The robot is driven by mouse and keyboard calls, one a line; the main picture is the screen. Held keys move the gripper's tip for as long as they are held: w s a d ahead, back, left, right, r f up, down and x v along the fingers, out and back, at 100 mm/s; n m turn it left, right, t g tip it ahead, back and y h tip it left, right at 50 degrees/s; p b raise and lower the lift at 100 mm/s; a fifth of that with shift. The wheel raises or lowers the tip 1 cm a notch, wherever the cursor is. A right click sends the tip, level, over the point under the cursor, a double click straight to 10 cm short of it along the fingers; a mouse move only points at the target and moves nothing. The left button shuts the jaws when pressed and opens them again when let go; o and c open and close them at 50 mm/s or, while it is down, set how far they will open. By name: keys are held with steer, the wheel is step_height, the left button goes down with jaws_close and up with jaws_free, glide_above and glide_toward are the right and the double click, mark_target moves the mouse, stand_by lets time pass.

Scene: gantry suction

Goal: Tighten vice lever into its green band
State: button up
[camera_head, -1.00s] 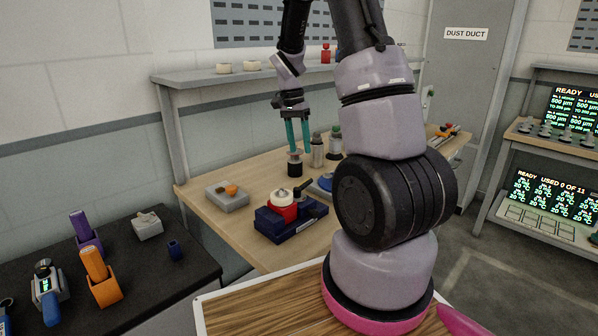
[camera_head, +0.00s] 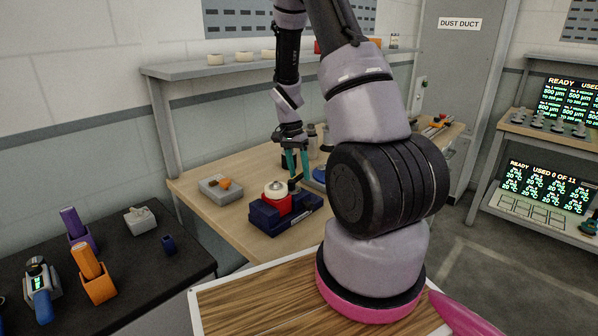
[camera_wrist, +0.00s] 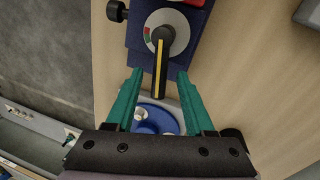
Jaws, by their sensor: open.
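The vice (camera_head: 272,216) is dark blue with a red block and white round top, on the wooden bench. The black lever (camera_wrist: 161,68) has a yellow stripe and points down the picture, away from the coloured band. My gripper (camera_wrist: 160,73) is open, with its teal fingers on either side of the lever and visible gaps. In the head view, my gripper (camera_head: 296,173) is beside the vice.
A blue round part (camera_wrist: 168,124) lies below the lever between my fingers. Bottles stand behind my gripper. The bench front (camera_head: 245,236) is clear.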

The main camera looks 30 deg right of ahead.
jaws_close()
stand_by(1.4)
